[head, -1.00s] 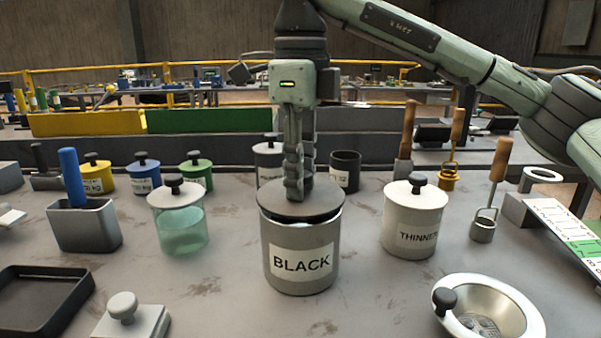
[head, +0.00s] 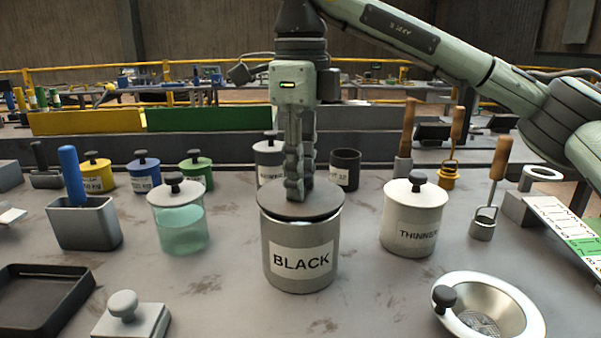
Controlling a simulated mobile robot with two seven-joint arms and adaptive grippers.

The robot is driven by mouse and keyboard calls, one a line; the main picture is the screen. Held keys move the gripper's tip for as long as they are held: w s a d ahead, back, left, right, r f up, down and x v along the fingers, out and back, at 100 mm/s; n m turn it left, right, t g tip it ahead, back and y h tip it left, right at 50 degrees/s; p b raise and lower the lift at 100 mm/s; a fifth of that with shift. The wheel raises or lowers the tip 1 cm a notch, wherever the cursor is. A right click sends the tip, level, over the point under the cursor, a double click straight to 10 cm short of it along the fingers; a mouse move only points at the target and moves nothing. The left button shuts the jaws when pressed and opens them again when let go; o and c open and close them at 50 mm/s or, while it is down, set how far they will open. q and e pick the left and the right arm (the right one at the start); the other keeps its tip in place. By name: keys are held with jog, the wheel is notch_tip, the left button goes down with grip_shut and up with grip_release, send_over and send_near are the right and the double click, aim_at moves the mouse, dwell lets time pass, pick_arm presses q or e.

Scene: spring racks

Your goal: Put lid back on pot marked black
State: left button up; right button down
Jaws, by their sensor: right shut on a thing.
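The grey pot (head: 300,278) with the "BLACK" label stands upright in the middle of the bench. Its dark grey lid (head: 322,204) lies across the top of the pot, level or nearly so, and a thin bright edge shows under its right front side. I cannot tell whether it is fully seated. My right gripper (head: 296,192) points straight down over the lid's middle and is shut on the lid's knob, which the fingers hide. My left gripper is not in view.
A metal bowl (head: 500,312) is at front right. A dark tray (head: 42,302) and a knobbed block (head: 130,318) are at front left.

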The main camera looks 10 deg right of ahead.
jog(key=c, duration=0.7)
grip_release()
jog(key=shift+r+p, duration=0.75)
jog(key=shift+r, duration=2.8)
grip_shut()
